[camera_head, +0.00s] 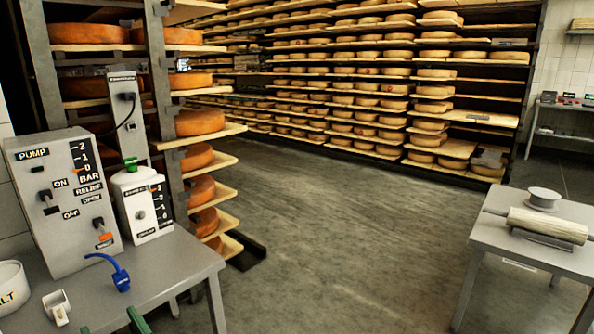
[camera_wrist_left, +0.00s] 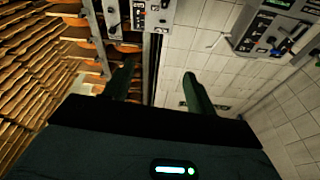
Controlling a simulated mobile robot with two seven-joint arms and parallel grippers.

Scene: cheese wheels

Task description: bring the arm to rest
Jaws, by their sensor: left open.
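My left gripper (camera_head: 112,324) shows only as two dark green fingertips at the bottom edge of the head view, low at the front of the grey table. In the left wrist view the left gripper (camera_wrist_left: 157,76) has its two fingers apart with nothing between them. The rest of the left arm is hidden below the head view. My right gripper is in neither view.
A grey table (camera_head: 165,273) at left holds a pump box (camera_head: 62,200), a white canister (camera_head: 140,203), a blue-handled tool (camera_head: 119,276) and a white scoop (camera_head: 57,306). Cheese racks stand behind. Another table (camera_head: 490,238) holds a roller (camera_head: 547,225). The floor between is clear.

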